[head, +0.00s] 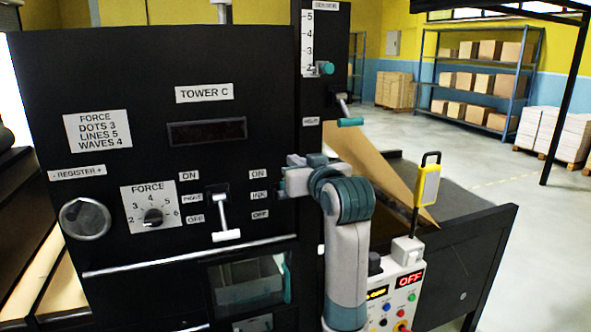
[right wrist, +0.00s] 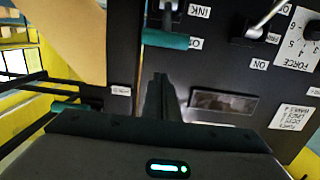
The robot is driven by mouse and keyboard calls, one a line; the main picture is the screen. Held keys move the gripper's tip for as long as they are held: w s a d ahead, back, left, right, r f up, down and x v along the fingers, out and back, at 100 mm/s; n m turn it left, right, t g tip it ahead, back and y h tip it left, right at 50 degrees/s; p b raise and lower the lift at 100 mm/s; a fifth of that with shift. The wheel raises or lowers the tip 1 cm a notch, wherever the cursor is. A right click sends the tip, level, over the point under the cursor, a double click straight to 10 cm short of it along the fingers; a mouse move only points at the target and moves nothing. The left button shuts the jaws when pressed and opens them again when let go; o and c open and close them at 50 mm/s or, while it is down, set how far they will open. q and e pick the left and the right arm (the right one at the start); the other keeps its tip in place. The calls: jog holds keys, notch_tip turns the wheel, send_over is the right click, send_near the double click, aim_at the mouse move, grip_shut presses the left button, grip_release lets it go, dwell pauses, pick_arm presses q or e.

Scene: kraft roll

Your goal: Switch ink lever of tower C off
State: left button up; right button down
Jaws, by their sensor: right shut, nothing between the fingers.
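Tower C is a black panel with a "TOWER C" label (head: 204,93). Its ink lever (right wrist: 166,39) has a teal crossbar handle, beside the INK label (right wrist: 199,11) in the right wrist view. That view is roughly upside down, and the handle sits level with the ON label. In the head view my right gripper (head: 284,181) is in front of the panel by the INK label (head: 259,196) and hides most of the lever. Its fingers (right wrist: 160,78) are shut and empty, with tips just on the ON side of the handle; contact is unclear. My left gripper is out of view.
The neighbouring lever (head: 226,234) with a white handle points down to OFF. A force knob (head: 153,217) and a register knob (head: 84,218) are further left. Another teal-handled lever (head: 350,122) projects at upper right. A control box (head: 400,290) stands right of my arm.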

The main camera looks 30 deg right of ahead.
jog(key=shift+p+x, duration=0.3)
jog(key=shift+x, duration=0.7)
jog(key=shift+s+a+f+p, duration=0.1)
jog(key=shift+s+f+p, duration=0.1)
jog(key=shift+f, duration=0.2)
jog(key=shift+s+f+p, duration=0.15)
jog(key=shift+f+p, duration=0.05)
jog(key=shift+f, duration=0.2)
jog(key=shift+s+a+f+p, duration=0.1)
jog(key=shift+s+f+p, duration=0.35)
jog(key=shift+f, duration=0.55)
jog(key=shift+f, duration=0.1)
